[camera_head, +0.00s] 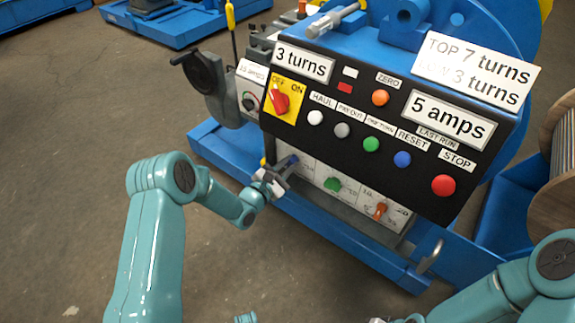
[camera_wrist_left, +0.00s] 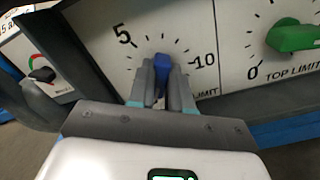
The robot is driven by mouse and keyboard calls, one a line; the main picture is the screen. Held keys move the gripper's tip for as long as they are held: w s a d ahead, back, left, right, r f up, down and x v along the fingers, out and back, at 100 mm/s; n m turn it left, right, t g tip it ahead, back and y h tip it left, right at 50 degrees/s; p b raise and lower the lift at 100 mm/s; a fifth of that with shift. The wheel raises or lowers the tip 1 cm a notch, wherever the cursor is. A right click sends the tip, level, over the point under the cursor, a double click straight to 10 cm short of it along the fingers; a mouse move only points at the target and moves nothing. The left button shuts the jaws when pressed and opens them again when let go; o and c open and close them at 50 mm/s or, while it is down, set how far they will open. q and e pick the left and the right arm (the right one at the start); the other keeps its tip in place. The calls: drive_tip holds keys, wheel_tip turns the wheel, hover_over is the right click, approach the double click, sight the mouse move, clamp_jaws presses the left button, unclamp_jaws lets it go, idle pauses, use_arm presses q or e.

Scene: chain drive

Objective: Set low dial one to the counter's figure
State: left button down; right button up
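The dial with the blue knob (camera_wrist_left: 162,66) is on the white lower panel, left of the green dial. Its marks 5 and 10 show in the left wrist view; part of its label is hidden behind my gripper. The knob stands roughly upright, its tip between 5 and 10. My left gripper (camera_wrist_left: 162,86) has its fingers on both sides of the knob and looks shut on it. In the head view my left gripper (camera_head: 278,172) is at this dial. The counter (camera_head: 303,62) reads "3 turns". My right arm shows at lower right, its gripper out of view.
A green knob (camera_wrist_left: 291,36) marked TOP LIMIT and an orange knob (camera_head: 380,209) sit to the right. Above are push buttons, a red switch (camera_head: 280,99), a "5 amps" display (camera_head: 449,119) and a card (camera_head: 477,68) reading TOP 7, LOW 3 turns. Floor at left is clear.

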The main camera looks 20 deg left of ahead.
drive_tip(key=shift+f, duration=0.2)
use_arm(q)
drive_tip(key=m+b, duration=0.2)
drive_tip(key=m, duration=0.1)
drive_tip(key=shift+f, duration=0.2)
drive_tip(key=m+b, duration=0.2)
drive_tip(key=m, duration=0.2)
drive_tip(key=shift+d+f, duration=0.1)
drive_tip(key=m+b, duration=0.3)
drive_tip(key=m, duration=0.1)
drive_tip(key=shift+m, duration=0.4)
drive_tip(key=shift+m+b, duration=0.8)
drive_tip(key=shift+m, duration=0.6)
use_arm(e)
drive_tip(key=w+d+f+t, duration=0.1)
drive_tip(key=w+f, duration=0.3)
drive_tip(key=f, duration=0.4)
drive_tip(key=shift+d, duration=0.15)
drive_tip(key=shift+w+t+h, duration=0.15)
drive_tip(key=shift+t+h, duration=0.15)
use_arm(q)
drive_tip(key=c, duration=1)
unclamp_jaws()
drive_tip(key=shift+c, duration=0.2)
